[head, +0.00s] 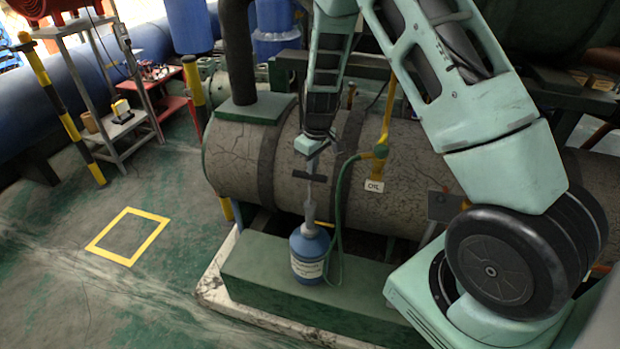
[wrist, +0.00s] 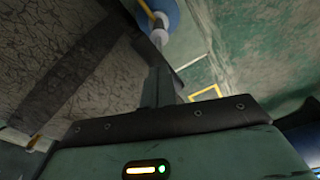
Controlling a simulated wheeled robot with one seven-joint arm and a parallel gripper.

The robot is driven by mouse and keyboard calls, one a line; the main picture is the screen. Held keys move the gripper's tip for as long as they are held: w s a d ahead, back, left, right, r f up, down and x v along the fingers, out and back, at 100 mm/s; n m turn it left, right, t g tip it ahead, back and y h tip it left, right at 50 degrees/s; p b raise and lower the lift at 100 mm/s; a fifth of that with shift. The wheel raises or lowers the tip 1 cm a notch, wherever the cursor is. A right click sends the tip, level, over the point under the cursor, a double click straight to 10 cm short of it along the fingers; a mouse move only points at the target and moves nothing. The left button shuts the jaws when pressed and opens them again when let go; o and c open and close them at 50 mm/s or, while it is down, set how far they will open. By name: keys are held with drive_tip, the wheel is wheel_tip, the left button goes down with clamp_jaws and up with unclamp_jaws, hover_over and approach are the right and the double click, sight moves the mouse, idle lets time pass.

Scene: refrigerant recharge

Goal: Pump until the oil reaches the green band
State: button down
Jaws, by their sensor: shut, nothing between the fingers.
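A blue bottle (head: 309,258) with a white label stands upright on the green plinth (head: 260,268). A grey pump (head: 310,214) rises from its top to a dark crossbar handle (head: 301,178). My gripper (head: 312,153) points down just above the handle, shut with nothing held; I cannot tell whether it touches the handle. In the wrist view the shut fingers (wrist: 160,88) point toward the pump's pale neck (wrist: 159,37) and the blue bottle (wrist: 164,12). No green band or oil level can be made out.
A large grey cracked cylinder (head: 238,165) lies directly behind the bottle. A yellow floor square (head: 128,236) and open floor are at left. A metal stand (head: 118,130) and a red cart (head: 165,85) stand further back.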

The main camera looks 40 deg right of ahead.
idle(0.3)
wheel_tip(320, 180, down, 7)
drive_tip(key=b, duration=0.5)
drive_tip(key=shift+s, duration=0.1)
drive_tip(key=s, duration=0.2)
drive_tip(key=s+d+r, duration=0.1)
idle(0.3)
wheel_tip(320, 180, up, 18)
drive_tip(key=s, duration=0.1)
drive_tip(key=shift+s+d+f+b, duration=0.15)
drive_tip(key=shift+s+f+b, duration=0.1)
drive_tip(key=shift+b, duration=0.2)
